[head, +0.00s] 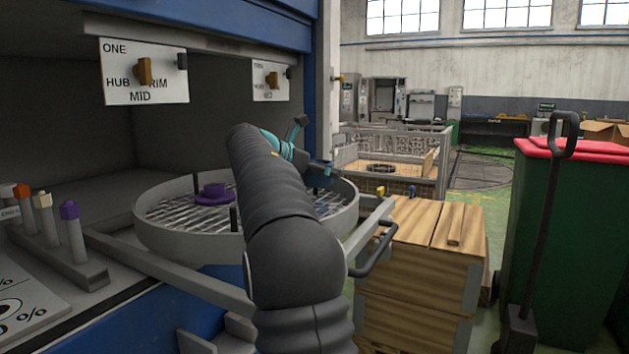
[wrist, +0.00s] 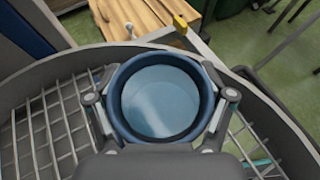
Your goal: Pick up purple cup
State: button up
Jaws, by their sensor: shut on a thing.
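A round, dark-blue-rimmed cup (wrist: 160,135) with a pale blue inside fills the middle of the wrist view. I look down into it and it looks empty. My gripper (wrist: 155,92) is shut on it, one finger against each side. It is over the outer part of the round grated turntable (head: 150,237); whether its base touches the grating I cannot tell. A low purple piece (head: 213,194) with a wide round base and a raised middle sits on the grating in the head view, left of my arm. My arm hides most of my gripper and the cup there.
The turntable has a raised grey rim and dark upright posts. A rack with coloured pegs (head: 69,228) stands at left. Signs (head: 145,72) with knobs hang above. Wooden crates (head: 425,250) stand at right, beside a green bin (head: 575,230) with a red lid.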

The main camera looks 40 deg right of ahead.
jog(key=s+d+r+p, duration=0.1)
jog(key=s+d+r, duration=0.4)
jog(key=s, duration=0.2)
jog(key=shift+s+d+r, duration=0.3)
jog(key=shift+s, duration=0.1)
